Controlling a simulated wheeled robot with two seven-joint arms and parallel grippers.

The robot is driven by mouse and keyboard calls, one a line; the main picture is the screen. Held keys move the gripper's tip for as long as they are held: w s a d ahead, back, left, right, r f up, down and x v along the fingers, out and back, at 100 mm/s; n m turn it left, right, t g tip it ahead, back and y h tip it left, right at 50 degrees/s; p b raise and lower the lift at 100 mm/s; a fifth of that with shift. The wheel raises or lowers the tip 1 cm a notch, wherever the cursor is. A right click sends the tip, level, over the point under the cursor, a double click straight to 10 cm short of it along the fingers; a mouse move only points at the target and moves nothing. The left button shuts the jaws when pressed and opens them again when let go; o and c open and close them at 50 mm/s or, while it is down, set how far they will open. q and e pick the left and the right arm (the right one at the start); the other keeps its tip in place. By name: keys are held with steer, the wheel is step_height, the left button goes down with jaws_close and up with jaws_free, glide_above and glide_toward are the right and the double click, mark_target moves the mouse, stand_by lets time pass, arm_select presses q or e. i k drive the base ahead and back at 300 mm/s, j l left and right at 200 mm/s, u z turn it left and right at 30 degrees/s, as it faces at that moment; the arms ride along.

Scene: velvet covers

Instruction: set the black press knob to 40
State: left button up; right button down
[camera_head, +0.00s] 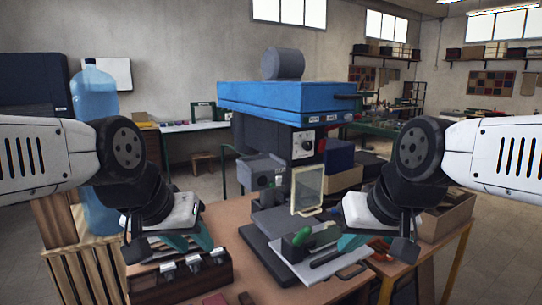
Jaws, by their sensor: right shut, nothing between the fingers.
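The press has a blue upper body (290,97) and stands at the back of the table. A small control panel on its front has a pale dial face with a dark knob (306,146). The setting that the knob points to is too small to read. My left gripper (190,243), with teal fingers, is over the left part of the table, above a dark wooden box; its finger gap is not clear. My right gripper (348,243) is shut and empty at the right of the table, in front of and below the panel. Both grippers are apart from the knob.
A dark wooden box (180,285) with metal-topped items sits at front left. A cardboard box (447,215) is at right. A blue water bottle (94,92) stands left.

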mark_target(307, 146)
steer(key=l+u, duration=0.15)
steer(key=l, duration=0.35)
steer(key=k+l+u, duration=0.1)
steer(key=l, duration=0.35)
steer(key=k+l+u, duration=0.15)
steer(key=l, duration=0.3)
